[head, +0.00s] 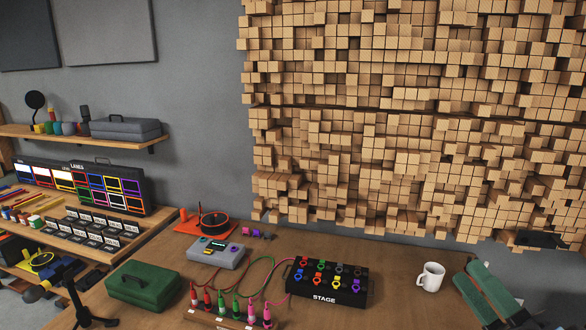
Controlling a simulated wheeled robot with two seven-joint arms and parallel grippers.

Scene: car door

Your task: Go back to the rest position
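Only the head view is given. My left gripper is not clearly seen anywhere in the picture.
The wooden table holds a black STAGE box (325,299) with coloured plugs, a white mug (431,277), a grey device (216,254), a green case (144,286) and coloured cables. A black stand (78,302) is at lower left. A block wall (400,130) rises behind.

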